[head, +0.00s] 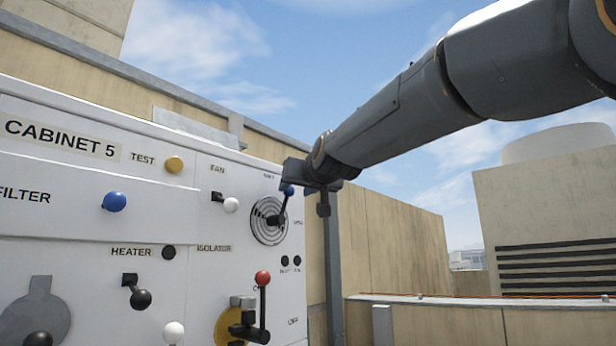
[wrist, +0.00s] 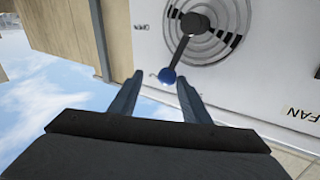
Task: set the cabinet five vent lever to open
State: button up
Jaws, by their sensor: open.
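The vent lever (head: 281,208) is a dark arm with a blue knob, on a round slotted grille (head: 262,230) at the upper right of the cabinet 5 panel. In the head view it points up and slightly right. In the head view my gripper (head: 306,184) is at the panel's upper right edge, partly hiding the knob.
Left of the grille is the fan lever with a white knob (head: 231,205). Below is the red-knobbed isolator lever (head: 263,300). A blue filter knob (head: 114,202) and a yellow test button (head: 174,164) are further left. A grey post (head: 334,265) stands right of the panel.

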jog(key=shift+w+a+f, duration=0.2)
jog(key=shift+w+a, duration=0.05)
jog(key=shift+a, duration=0.05)
jog(key=c, duration=0.6)
jog(key=shift+d, duration=0.1)
grip_shut()
